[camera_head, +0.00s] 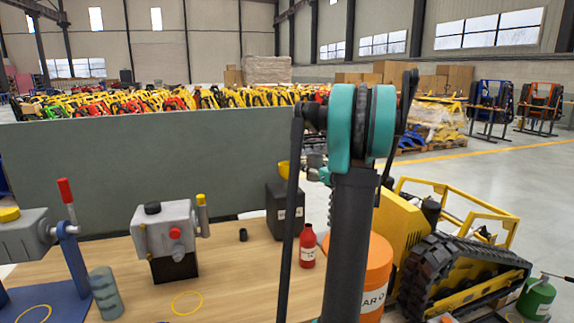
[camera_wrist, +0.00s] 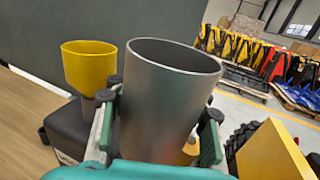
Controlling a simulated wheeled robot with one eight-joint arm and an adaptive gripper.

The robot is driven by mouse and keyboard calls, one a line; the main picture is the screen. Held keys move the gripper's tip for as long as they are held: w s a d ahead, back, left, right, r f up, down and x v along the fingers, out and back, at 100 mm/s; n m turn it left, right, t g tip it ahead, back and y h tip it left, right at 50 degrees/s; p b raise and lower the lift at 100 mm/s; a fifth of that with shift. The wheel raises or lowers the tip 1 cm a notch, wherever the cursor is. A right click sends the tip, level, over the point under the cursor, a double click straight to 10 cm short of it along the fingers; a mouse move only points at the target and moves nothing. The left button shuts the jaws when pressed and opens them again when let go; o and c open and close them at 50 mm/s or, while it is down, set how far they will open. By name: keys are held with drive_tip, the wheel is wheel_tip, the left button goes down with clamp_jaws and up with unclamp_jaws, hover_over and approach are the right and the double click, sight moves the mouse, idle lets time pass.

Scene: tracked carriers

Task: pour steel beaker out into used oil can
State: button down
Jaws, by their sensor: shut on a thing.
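The steel beaker (camera_wrist: 165,100) is in my gripper (camera_wrist: 160,128), its fingers on either side of the wall. Its open rim faces up and it looks about upright in the wrist view; its contents cannot be seen. A black can with a pale label (camera_head: 284,208), apparently the used oil can, stands at the back of the bench. A yellow funnel (camera_head: 283,167) sits on top of it. In the wrist view the can (camera_wrist: 72,132) and funnel (camera_wrist: 88,68) are left of the beaker, apart from it. In the head view my arm mostly hides gripper and beaker.
A red bottle (camera_head: 307,247) and an orange bucket (camera_head: 378,265) stand near the can. A grey machine (camera_head: 168,238) and a grey-green bottle (camera_head: 105,292) are left on the wooden bench (camera_head: 235,285). A grey panel (camera_head: 130,170) rises behind. A tracked carrier (camera_head: 465,275) is at right.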

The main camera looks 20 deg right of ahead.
drive_tip(key=w+a+r+n+g+h, duration=0.1)
drive_tip(key=a+r+n+g+h, duration=0.1)
drive_tip(key=r, duration=0.5)
drive_tip(key=shift+a+r+n+g, duration=0.15)
drive_tip(key=shift+a+n+g, duration=0.7)
drive_tip(key=shift+n, duration=0.45)
drive_tip(key=shift+w, duration=0.1)
drive_tip(key=shift+r+n+g+h, duration=0.25)
drive_tip(key=shift+n+h, duration=0.25)
drive_tip(key=shift+h, duration=0.2)
drive_tip(key=shift+r+p, duration=0.1)
drive_tip(key=shift+p, duration=0.2)
drive_tip(key=shift+d+f+n+g+h, duration=0.15)
drive_tip(key=shift+f+n+g+h, duration=0.25)
drive_tip(key=shift+n+g+h, duration=0.15)
idle(0.8)
drive_tip(key=shift+d+r+n+g+h+p, duration=0.1)
drive_tip(key=shift+r+n+g+h+p, duration=0.2)
drive_tip(key=shift+n+h, duration=0.2)
idle(2.5)
idle(0.5)
